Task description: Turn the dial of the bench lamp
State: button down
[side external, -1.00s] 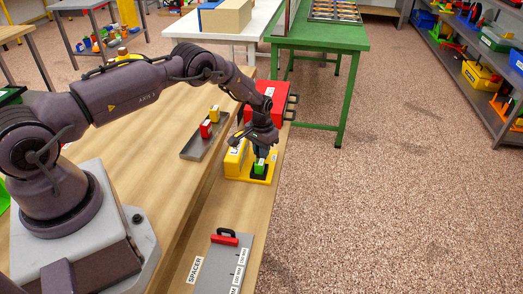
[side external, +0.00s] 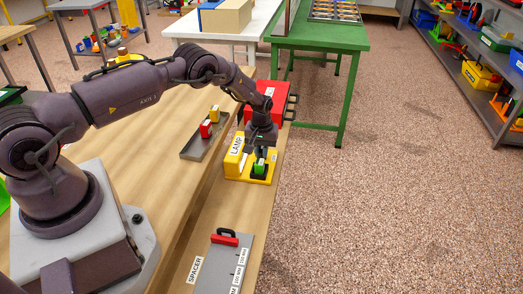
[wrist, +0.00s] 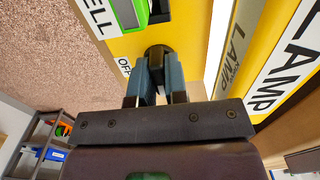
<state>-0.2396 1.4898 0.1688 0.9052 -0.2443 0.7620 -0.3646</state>
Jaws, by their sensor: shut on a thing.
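The yellow bench lamp (side external: 237,148), marked LAMP, stands upright on its yellow base on the bench. It fills the top of the wrist view (wrist: 205,35). The dial (wrist: 158,50) is a dark round knob on the yellow base, beside an OFF label. My gripper (wrist: 157,68) points down over the base and is shut on the dial, one finger on each side. In the side view my gripper (side external: 261,152) hides the dial. A green cell (side external: 259,166) sits in a black holder on the base; it also shows in the wrist view (wrist: 132,12).
A red box (side external: 268,100) stands just behind the lamp. A grey tray (side external: 192,152) with a red and a yellow block lies to the left. A grey SPACER plate (side external: 225,265) with a red-and-black handle lies nearer the camera. The bench between plate and lamp is clear.

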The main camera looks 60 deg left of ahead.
aim_at(261, 149)
dwell(0.3)
jog(key=c, duration=1.1)
grip_release()
jog(key=shift+c, duration=0.2)
notch_tip(261, 149, up, 13)
jog(key=s+d+r+m+t, duration=0.2)
jog(key=s+d+r, duration=0.3)
jog(key=s+r, duration=0.5)
jog(key=s+d+r+m+t, duration=0.1)
jog(key=s+d+r+m, duration=0.3)
jog(key=s+r, duration=0.6)
jog(key=s+d+r+m+t, duration=0.2)
jog(key=s+d+r+m, duration=0.1)
jog(key=s+d+r, duration=0.4)
jog(key=s+r, duration=0.3)
jog(key=shift+s+d+r+t, duration=0.15)
jog(key=shift+s+d+t, duration=0.05)
jog(key=shift+d+t, duration=0.1)
